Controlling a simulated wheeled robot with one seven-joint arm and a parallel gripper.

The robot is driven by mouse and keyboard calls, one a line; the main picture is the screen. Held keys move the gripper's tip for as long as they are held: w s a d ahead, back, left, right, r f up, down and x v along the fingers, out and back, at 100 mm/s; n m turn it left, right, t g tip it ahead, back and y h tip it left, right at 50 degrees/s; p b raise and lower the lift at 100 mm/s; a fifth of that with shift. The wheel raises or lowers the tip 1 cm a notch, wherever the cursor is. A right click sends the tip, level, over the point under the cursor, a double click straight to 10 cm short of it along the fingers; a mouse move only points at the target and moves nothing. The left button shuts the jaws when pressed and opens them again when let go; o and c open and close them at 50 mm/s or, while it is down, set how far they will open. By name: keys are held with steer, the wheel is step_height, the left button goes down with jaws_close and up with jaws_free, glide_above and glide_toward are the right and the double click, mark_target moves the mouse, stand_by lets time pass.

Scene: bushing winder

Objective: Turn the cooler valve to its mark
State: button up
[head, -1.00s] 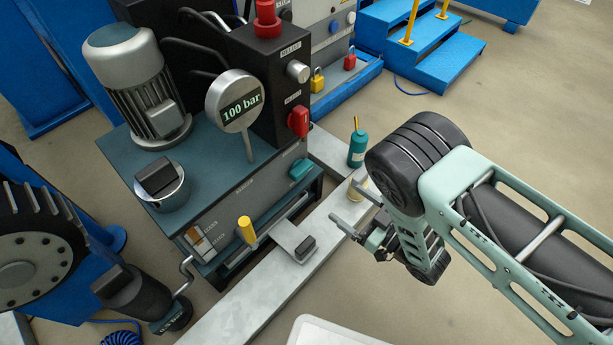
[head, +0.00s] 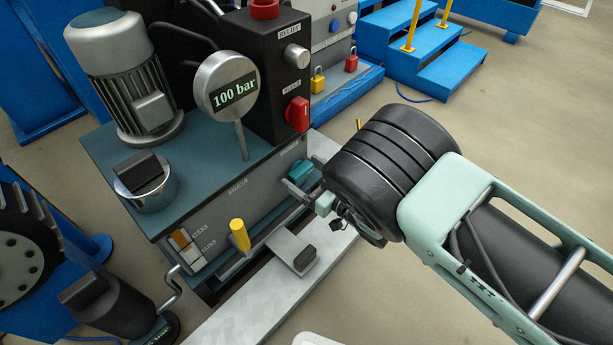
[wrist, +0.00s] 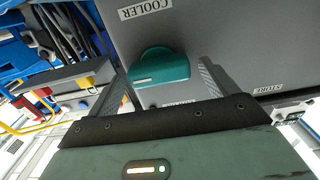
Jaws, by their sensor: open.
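The cooler valve is a teal knob (head: 300,172) on the grey front face of the power unit, below the red bleed knob. A pale line marks the knob's lower face. My gripper (head: 304,187) is open at the front face, close to the knob, with one finger to each side. I cannot tell whether either finger touches it. The mark for the valve is not clearly visible.
A yellow-handled lever (head: 240,235) stands left of my gripper, near a grey plate with a black block (head: 304,258). The red bleed knob (head: 298,114) and the 100 bar gauge (head: 228,88) are above. The floor to the right is clear.

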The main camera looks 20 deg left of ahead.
steer(key=c, duration=1)
